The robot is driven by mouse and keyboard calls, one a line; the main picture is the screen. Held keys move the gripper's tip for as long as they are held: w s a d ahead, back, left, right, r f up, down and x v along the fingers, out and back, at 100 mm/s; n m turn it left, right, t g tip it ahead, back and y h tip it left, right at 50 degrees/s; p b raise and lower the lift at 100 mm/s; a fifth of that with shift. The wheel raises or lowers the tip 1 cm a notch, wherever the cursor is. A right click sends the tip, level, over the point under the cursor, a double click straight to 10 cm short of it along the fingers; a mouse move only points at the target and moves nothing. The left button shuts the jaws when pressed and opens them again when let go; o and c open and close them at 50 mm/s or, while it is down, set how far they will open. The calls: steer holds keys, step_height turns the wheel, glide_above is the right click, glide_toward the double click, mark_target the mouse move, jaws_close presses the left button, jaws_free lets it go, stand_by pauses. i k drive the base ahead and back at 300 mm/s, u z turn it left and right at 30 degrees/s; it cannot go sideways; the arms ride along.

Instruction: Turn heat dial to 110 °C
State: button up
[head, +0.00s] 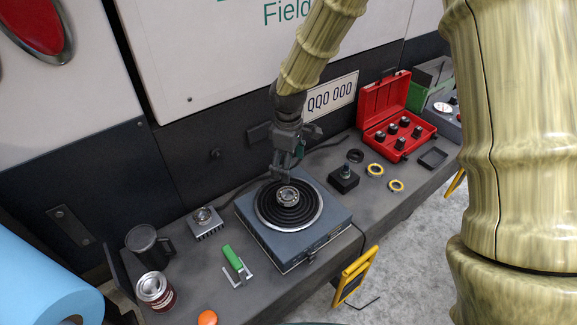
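A blue-grey hot plate (254,238) with a round black ringed top stands on the grey bench. A metal ring-shaped part (288,195) sits at the middle of its top. The hot plate's front side faces the bench edge; a small dark detail (311,256) shows there, but I cannot read any dial marks or temperature. My gripper (283,177) points down just above and behind the metal part. Its fingers are small and dark here, and I cannot tell whether they are open or touch the part.
A small finned metal block (204,222) and a green-handled tool (236,263) lie left of the hot plate. A black box with a knob-like top (344,178) and yellow rings (375,170) are right. A red case (384,101) stands farther right. A mug (146,246) and can (155,291) stand left.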

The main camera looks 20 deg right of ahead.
mark_target(311, 257)
steer(key=z, duration=0.8)
